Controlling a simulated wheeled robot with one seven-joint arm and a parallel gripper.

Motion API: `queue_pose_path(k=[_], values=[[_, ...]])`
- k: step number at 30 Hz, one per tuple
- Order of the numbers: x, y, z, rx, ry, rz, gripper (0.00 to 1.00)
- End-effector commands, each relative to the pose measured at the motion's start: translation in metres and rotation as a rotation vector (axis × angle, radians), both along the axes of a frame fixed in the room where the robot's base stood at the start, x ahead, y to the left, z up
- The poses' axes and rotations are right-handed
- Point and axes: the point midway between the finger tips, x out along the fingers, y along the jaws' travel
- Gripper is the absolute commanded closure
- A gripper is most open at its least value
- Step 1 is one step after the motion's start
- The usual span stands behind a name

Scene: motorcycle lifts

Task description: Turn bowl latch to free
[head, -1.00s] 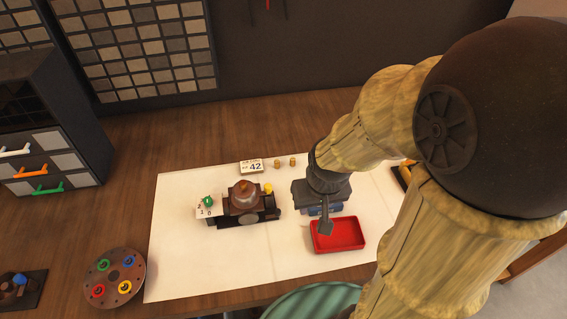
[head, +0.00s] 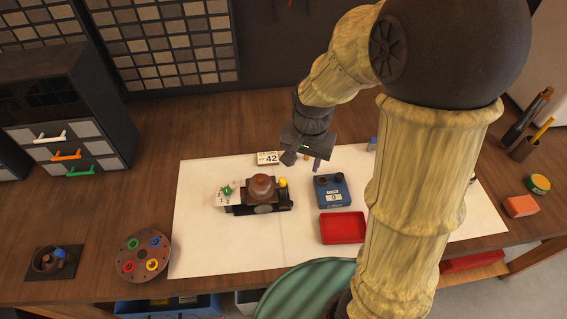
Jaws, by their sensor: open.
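A dark device (head: 264,209) stands on the white mat, with a rounded brown bowl-like part (head: 262,186) on top. A small yellow piece (head: 283,182) sits at its right end. A green knob (head: 227,190) sits at its left, on a white plate with digits. I cannot tell which small part is the bowl latch or how it is turned. My gripper (head: 303,162) is open and empty, pointing down behind and to the right of the device, apart from it.
A blue box (head: 332,190) with a display and dark knobs stands right of the device, behind a red tray (head: 343,228). A card marked 42 (head: 268,158) lies behind the device. The white mat (head: 200,250) is clear in front. A round plate with coloured rings (head: 143,254) lies at left.

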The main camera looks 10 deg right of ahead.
Motion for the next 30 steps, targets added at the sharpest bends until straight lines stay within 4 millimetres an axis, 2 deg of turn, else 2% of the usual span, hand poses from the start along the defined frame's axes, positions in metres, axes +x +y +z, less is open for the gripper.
queue_pose_path(k=[1, 4, 8, 23, 30], values=[[0.010, 0.011, 0.025, 0.005, 0.022, -0.055, 0.59], [0.026, 0.027, 0.043, 0.008, 0.060, -0.182, 0.59], [0.038, 0.041, 0.055, 0.006, 0.092, -0.299, 0.59], [0.041, 0.045, 0.051, 0.004, 0.102, -0.344, 0.59], [0.040, 0.045, 0.025, 0.002, 0.108, -0.344, 0.59]])
